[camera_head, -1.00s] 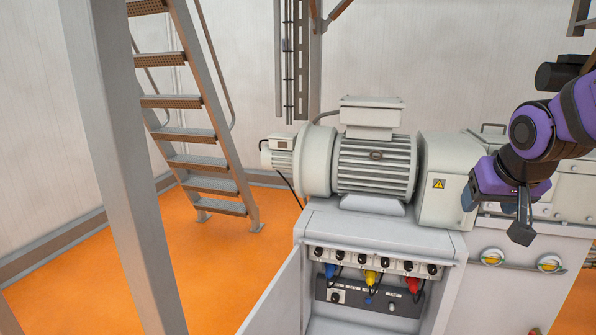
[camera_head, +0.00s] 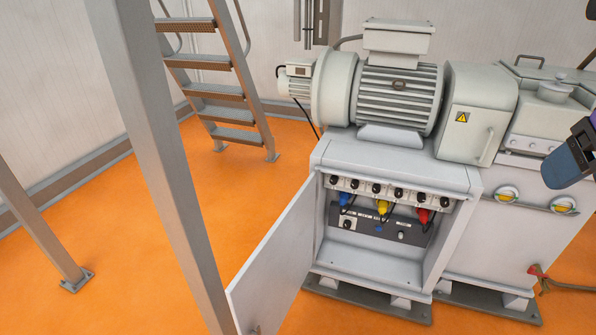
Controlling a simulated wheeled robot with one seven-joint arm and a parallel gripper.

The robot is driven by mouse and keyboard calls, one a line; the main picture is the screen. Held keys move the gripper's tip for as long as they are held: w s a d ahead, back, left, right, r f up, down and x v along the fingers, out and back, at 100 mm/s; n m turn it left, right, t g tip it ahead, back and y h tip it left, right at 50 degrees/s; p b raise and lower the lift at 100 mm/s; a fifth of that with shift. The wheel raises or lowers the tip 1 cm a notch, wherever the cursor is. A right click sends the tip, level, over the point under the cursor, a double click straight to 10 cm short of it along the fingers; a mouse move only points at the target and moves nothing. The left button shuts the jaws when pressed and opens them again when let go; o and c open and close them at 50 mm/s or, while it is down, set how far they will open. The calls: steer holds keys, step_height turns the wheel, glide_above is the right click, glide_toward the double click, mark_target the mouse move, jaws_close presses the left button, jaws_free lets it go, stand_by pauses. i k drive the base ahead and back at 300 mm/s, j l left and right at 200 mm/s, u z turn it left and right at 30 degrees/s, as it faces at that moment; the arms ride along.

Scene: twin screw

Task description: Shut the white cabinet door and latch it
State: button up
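The white cabinet door (camera_head: 278,262) stands wide open, swung out toward me and to the left from the left edge of the white cabinet (camera_head: 456,240). A small latch or handle part shows at its lower outer corner, too small to make out. Inside the cabinet are black knobs and blue, yellow and red plugs (camera_head: 383,207) above a dark panel (camera_head: 376,226). My gripper (camera_head: 566,166) is only partly in view at the right edge, well to the right of the door and apart from it. Its fingers cannot be made out clearly.
A grey motor (camera_head: 398,96) sits on top of the cabinet. A grey post (camera_head: 160,165) stands left of the door, close to its outer edge. A metal stair (camera_head: 215,90) is behind. Orange floor (camera_head: 130,270) is clear on the left. A rope (camera_head: 565,284) lies at lower right.

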mark_target(263, 293)
steer(key=j+z, duration=0.2)
steer(key=j, duration=0.75)
steer(key=j+z, duration=0.15)
steer(key=j, duration=0.8)
steer(key=j+z, duration=0.2)
steer(key=j, duration=0.75)
steer(key=k+l+u, duration=0.1)
steer(key=k, duration=0.6)
